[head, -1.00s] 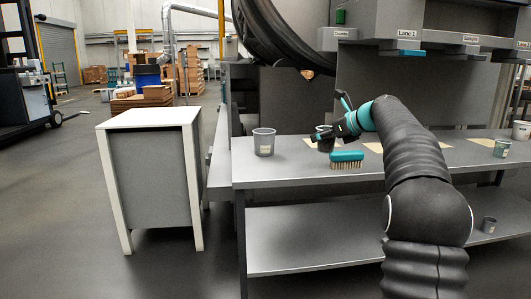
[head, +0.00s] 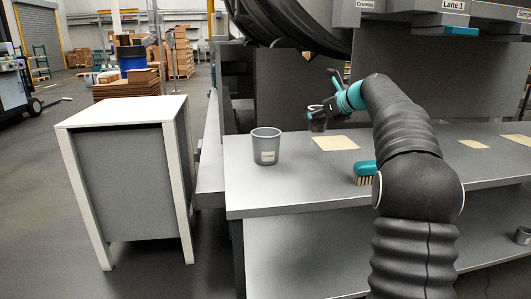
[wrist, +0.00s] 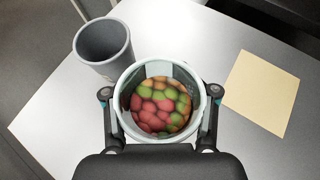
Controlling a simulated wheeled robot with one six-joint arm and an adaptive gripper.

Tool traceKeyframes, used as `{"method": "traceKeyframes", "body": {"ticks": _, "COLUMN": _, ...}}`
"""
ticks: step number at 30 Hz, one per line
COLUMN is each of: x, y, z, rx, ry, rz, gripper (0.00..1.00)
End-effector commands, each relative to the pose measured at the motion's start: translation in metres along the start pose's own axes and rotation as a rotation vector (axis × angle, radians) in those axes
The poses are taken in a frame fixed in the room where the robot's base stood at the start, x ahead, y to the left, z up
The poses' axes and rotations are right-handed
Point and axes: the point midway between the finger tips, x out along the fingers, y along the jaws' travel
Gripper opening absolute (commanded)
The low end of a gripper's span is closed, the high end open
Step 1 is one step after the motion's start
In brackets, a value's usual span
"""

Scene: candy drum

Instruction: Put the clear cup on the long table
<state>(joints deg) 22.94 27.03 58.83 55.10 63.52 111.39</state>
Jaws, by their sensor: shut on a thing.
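The clear cup (wrist: 127,118) is between the fingers of my gripper (wrist: 160,93) in the wrist view. It is full of red, green and orange candies, with its open rim facing up to the camera. In the head view the cup (head: 318,124) shows small and partly hidden at my gripper (head: 324,109), over the back part of the long grey table (head: 300,182). I cannot tell whether its base touches the tabletop. My gripper is shut on the cup.
A grey labelled cup (head: 265,147) stands on the table, left of the held cup; it also shows in the wrist view (wrist: 100,42). Yellowish paper squares (head: 336,143) lie to the right. A teal brush (head: 364,173) lies nearer the front. A white-framed cabinet (head: 130,112) stands left.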

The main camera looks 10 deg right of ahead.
Motion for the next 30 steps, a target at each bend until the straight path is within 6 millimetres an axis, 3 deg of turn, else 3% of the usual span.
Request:
{"method": "traceKeyframes", "body": {"ticks": 5, "x": 0.008, "y": 0.015, "z": -0.006, "rx": -0.002, "ry": -0.001, "rz": 0.001, "gripper": 0.07}}
{"method": "traceKeyframes", "body": {"ticks": 18, "x": 0.054, "y": 0.094, "z": -0.039, "rx": -0.001, "ry": 0.0, "rz": 0.003, "gripper": 0.07}}
{"method": "traceKeyframes", "body": {"ticks": 24, "x": 0.064, "y": 0.11, "z": -0.045, "rx": -0.001, "ry": 0.0, "rz": 0.0, "gripper": 0.07}}
{"method": "traceKeyframes", "body": {"ticks": 30, "x": 0.071, "y": 0.111, "z": -0.057, "rx": 0.002, "ry": 0.0, "rz": 0.001, "gripper": 0.07}}
